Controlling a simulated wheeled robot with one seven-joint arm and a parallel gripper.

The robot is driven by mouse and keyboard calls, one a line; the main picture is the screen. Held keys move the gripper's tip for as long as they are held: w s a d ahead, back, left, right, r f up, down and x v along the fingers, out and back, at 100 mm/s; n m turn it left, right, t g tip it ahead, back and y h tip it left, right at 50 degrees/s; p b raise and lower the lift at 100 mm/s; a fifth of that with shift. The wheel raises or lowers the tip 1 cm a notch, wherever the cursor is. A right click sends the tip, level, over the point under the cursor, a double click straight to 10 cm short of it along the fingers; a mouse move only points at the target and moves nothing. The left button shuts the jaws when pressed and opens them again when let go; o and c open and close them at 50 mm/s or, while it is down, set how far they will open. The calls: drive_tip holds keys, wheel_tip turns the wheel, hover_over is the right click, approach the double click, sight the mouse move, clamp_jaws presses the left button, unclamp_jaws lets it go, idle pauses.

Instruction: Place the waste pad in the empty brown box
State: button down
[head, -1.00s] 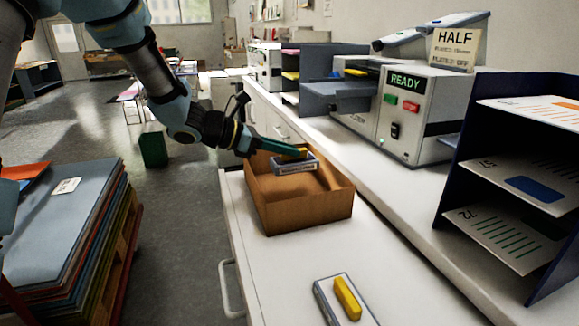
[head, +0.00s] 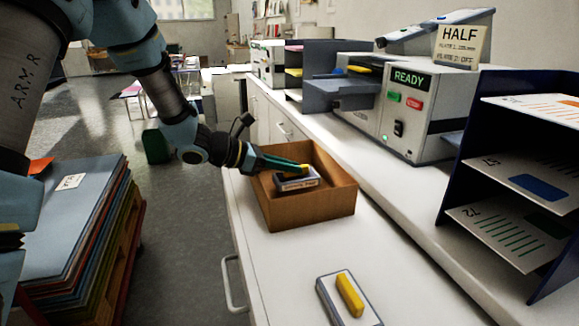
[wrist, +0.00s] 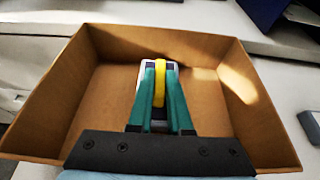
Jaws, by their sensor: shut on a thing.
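The brown box (head: 312,211) stands open on the white counter; in the wrist view its walls (wrist: 255,120) surround my gripper. My gripper (head: 303,168) reaches in over the box's left side. It is shut on the yellow handle of a grey pad (head: 297,184) with a label on its side, which I take to be the waste pad. The pad is inside the box outline; I cannot tell whether it touches the floor. In the wrist view the green fingers (wrist: 159,90) flank the yellow handle. Nothing else shows in the box.
A second pad with a yellow handle (head: 350,296) lies on the counter in front of the box. A machine reading READY (head: 410,110) and a dark rack of sheets (head: 515,170) stand to the right. A stack of boards (head: 70,235) is at left.

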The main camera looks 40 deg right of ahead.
drive_tip(key=shift+f, duration=0.15)
drive_tip(key=c, duration=0.8)
unclamp_jaws()
drive_tip(key=shift+c, duration=0.2)
drive_tip(key=shift+r+p, duration=0.4)
drive_tip(key=b+v, duration=0.3)
drive_tip(key=v, duration=0.9)
drive_tip(key=a+f+m+t+y, duration=0.3)
drive_tip(key=a+m+y, duration=0.3)
drive_tip(key=a, duration=1.3)
drive_tip(key=a+f+m+t+y, duration=0.3)
drive_tip(key=a+m, duration=0.6)
drive_tip(key=a, duration=1)
wheel_tip(320, 180, down, 2)
drive_tip(key=y, duration=0.3)
drive_tip(key=shift+s, duration=0.35)
drive_tip(key=shift+f, duration=0.1)
